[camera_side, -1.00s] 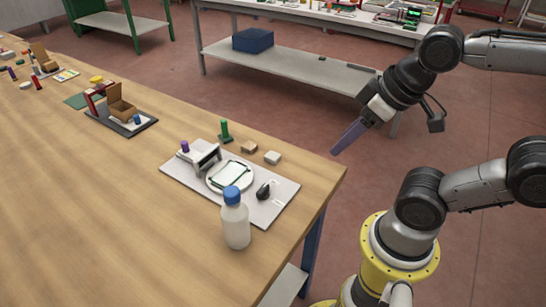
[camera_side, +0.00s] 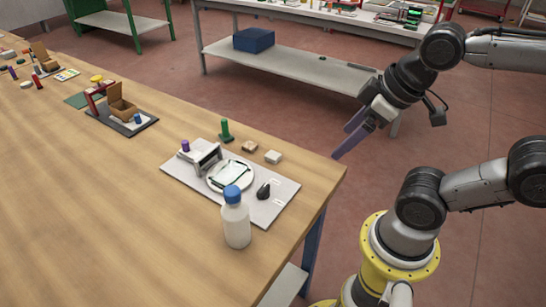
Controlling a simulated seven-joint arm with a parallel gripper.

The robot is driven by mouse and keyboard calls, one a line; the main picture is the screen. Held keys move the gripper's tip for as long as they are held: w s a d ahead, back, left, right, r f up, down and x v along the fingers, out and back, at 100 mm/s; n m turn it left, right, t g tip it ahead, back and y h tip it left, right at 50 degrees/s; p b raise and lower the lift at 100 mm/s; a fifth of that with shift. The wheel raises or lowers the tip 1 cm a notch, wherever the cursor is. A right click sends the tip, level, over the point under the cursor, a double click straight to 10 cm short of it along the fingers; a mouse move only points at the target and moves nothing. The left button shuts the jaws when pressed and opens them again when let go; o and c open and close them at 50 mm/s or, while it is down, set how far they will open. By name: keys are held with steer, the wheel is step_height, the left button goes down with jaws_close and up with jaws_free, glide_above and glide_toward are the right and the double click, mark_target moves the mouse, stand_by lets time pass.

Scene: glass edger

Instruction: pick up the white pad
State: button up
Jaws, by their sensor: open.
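The white pad (camera_side: 273,157) is a small off-white block. It lies on the wooden table (camera_side: 120,215) near the right corner, just behind the grey board. My gripper (camera_side: 343,142) has long purple fingers, which are spread apart and empty. It hangs in the air to the right of the pad, at the table's edge, and does not touch the pad.
Beside the pad lies a tan block (camera_side: 249,146), with a green post (camera_side: 225,131) behind it. The grey board (camera_side: 278,203) carries a round white plate (camera_side: 215,184) and a black knob (camera_side: 263,191). A blue-capped bottle (camera_side: 236,224) stands in front.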

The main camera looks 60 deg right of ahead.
steer(key=w+d+r+n+h, duration=0.2)
steer(key=w+d+r+n, duration=0.15)
steer(key=w+n, duration=0.3)
steer(key=n+g+h, duration=0.3)
steer(key=n+g, duration=0.3)
steer(key=n, duration=0.4)
glide_above(272, 155)
steer(key=a, duration=0.3)
steer(key=f, duration=2)
steer(key=shift+w+a+f, duration=0.1)
steer(key=shift+w+a, duration=0.1)
steer(key=shift+y, duration=0.3)
steer(key=shift+d+x, duration=0.2)
steer(key=shift+x, duration=2.7)
steer(key=shift+s, duration=0.15)
jaws_close()
